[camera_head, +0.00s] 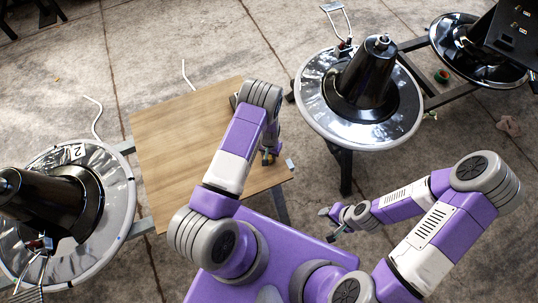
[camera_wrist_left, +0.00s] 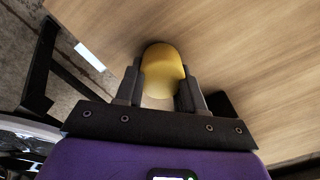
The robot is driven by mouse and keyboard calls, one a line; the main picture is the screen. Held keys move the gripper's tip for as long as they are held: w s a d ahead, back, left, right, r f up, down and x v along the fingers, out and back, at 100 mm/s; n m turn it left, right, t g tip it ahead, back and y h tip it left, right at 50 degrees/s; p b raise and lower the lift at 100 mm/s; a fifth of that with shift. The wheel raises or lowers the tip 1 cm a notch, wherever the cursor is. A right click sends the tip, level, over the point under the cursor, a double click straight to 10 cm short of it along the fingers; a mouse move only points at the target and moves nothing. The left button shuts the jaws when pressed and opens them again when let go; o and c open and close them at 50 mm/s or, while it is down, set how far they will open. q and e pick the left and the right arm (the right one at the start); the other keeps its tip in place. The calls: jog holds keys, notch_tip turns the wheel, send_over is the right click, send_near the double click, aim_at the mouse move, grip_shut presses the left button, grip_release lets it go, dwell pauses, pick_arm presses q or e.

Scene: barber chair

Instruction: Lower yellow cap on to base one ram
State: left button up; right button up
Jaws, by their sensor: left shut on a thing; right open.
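The yellow cap (camera_wrist_left: 162,68) is between the fingers of my left gripper (camera_wrist_left: 160,92), which is shut on it over the wooden board (camera_head: 165,150). In the head view my left gripper (camera_head: 268,157) is near the board's right edge, mostly hidden by its own arm. I cannot tell whether the cap touches the board. A round base (camera_head: 310,118) with an upright black ram (camera_head: 368,75) stands to the upper right, apart from the cap. Another base (camera_head: 118,205) with a black ram (camera_head: 40,195) is at the left. My right gripper (camera_head: 329,225) is open and empty below the board's right side.
A third round base (camera_head: 450,45) stands at the far upper right, partly under a black panel (camera_head: 518,30). Dark metal beams (camera_head: 410,45) link the bases. White cables (camera_head: 97,115) lie on the concrete floor (camera_head: 200,40). The board's left part is clear.

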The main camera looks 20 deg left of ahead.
pick_arm(q)
notch_tip(320, 180, up, 18)
jog(key=p, duration=0.9)
jog(key=shift+f, duration=0.2)
